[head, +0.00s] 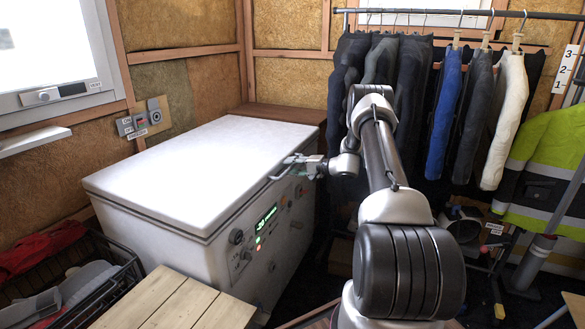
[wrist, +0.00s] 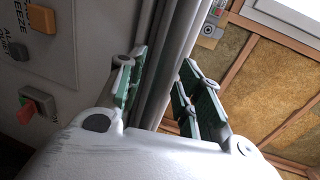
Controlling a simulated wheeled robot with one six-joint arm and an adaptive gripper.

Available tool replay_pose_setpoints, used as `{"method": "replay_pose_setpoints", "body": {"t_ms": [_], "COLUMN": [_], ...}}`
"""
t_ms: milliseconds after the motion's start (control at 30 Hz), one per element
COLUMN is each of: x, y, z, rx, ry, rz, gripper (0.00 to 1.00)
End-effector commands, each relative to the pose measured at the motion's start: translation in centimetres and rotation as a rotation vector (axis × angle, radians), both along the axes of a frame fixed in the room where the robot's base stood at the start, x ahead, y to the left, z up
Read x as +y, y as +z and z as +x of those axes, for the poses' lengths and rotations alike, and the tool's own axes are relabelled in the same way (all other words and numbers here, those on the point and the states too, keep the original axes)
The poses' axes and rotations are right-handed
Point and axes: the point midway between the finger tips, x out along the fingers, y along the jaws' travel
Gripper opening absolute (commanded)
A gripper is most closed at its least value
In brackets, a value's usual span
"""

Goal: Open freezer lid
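The white chest freezer (head: 225,262) stands left of my arm in the head view, and its flat lid (head: 205,160) lies shut on it. My gripper (head: 288,168) is at the lid's long right-hand edge. In the wrist view my gripper (wrist: 162,85) has its green-padded fingers apart. The lid's long grey edge (wrist: 172,50) runs up between or just behind the fingers. I cannot tell whether they touch it. No held object shows.
The freezer's control panel (head: 262,235) has a lit green display and knobs. A wooden slatted crate (head: 170,300) and a black basket (head: 100,290) stand at the near left. Clothes (head: 445,110) hang on a rail behind my arm. A window (head: 50,50) is at the left.

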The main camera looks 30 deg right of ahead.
Motion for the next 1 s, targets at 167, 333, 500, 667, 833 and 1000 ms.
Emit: {"method": "replay_pose_setpoints", "body": {"t_ms": [167,333,500,667,833,1000], "x": [0.0,0.0,0.0,0.0,0.0,0.2], "y": [0.0,0.0,0.0,0.2,2.1,6.6], "z": [0.0,0.0,0.0,0.0,0.0,0.2], "rx": [0.001,0.001,0.001,0.003,0.020,0.064], "ry": [0.000,0.000,0.000,0.000,0.000,0.000], "rz": [0.001,0.000,0.000,-0.002,-0.018,-0.058], "gripper": [0.35,0.06,0.00,0.00,0.00,0.00]}}
